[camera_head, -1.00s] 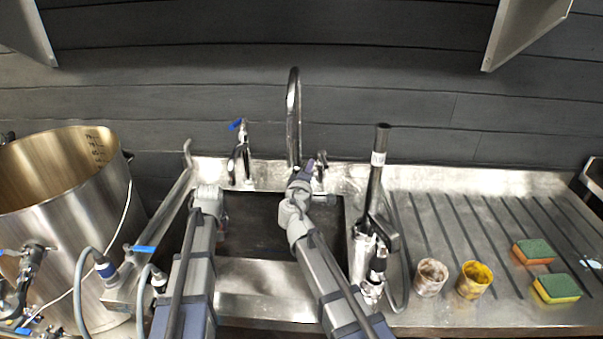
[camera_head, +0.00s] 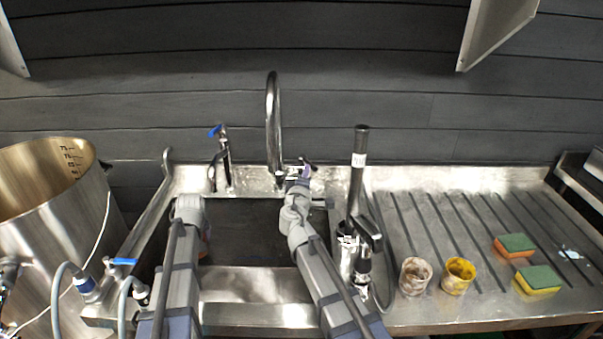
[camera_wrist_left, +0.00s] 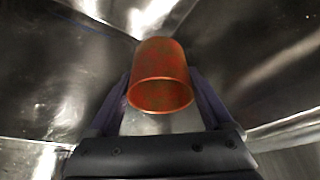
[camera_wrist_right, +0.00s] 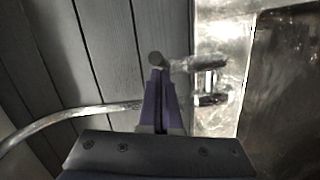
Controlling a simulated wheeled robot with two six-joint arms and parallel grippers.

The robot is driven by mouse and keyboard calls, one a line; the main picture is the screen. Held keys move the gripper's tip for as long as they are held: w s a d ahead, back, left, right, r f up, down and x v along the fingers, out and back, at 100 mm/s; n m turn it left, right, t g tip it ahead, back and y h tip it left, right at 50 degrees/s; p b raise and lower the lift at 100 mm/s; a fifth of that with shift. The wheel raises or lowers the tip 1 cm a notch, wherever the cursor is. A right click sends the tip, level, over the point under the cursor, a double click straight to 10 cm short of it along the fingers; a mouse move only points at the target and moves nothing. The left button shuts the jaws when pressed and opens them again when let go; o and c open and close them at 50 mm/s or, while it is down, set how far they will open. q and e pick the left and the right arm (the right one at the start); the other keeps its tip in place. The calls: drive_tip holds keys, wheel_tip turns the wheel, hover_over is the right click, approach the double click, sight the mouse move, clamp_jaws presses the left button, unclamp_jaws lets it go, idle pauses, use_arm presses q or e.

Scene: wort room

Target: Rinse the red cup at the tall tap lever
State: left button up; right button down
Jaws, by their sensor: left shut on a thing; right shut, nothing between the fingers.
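The red cup (camera_wrist_left: 160,62) is between the fingers of my left gripper (camera_wrist_left: 162,84), down inside the steel sink, its round rim facing the wrist camera. In the head view my left forearm mostly hides that gripper and the cup. The tall tap (camera_head: 273,120) has a curved spout over the back of the sink. Its lever (camera_head: 309,163) is at the right of its base. My right gripper (camera_head: 304,174) is shut and empty at this lever. In the right wrist view its fingertips (camera_wrist_right: 160,74) are close to the lever's knob (camera_wrist_right: 156,58); contact cannot be told. I see no running water.
A shorter tap with a blue handle (camera_head: 215,131) stands left of the tall tap. A tall black-handled device (camera_head: 358,175) stands right of the sink. A whitish cup (camera_head: 415,277), a yellow cup (camera_head: 458,276) and two sponges (camera_head: 515,245) are on the drainboard. A large steel kettle (camera_head: 45,235) is at left.

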use_arm(q)
drive_tip(key=shift+r+p, duration=0.25)
drive_tip(key=shift+p, duration=0.05)
use_arm(e)
drive_tip(key=s+a, duration=0.2)
drive_tip(key=s, duration=0.9)
drive_tip(key=shift+s+r, duration=0.25)
drive_tip(key=shift+s, duration=0.15)
drive_tip(key=c, duration=1.5)
unclamp_jaws()
